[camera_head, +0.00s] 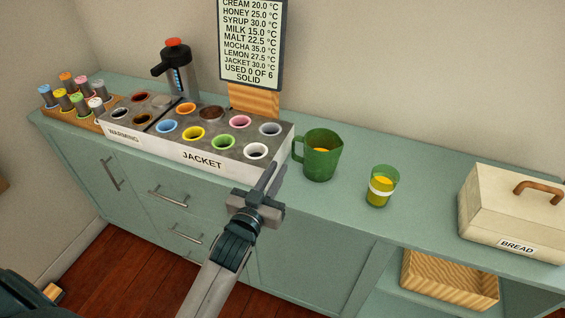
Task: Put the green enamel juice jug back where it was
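The green enamel juice jug (321,157) stands upright on the green counter, just right of the jacket box. Its handle points left, and something orange-yellow shows inside its mouth. My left gripper (274,172) is in front of the jacket box's right end, to the left of and nearer than the jug, apart from it. It holds nothing that I can see; its two fingers look close together, and the gap between them is unclear. A green-tinted glass (382,187) with a white band and yellow contents stands right of the jug. My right gripper is not in view.
The jacket box (202,159) has several coloured wells. A sign (251,45) stands behind. A bread box (512,215) is at right. Counter around the glass is clear.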

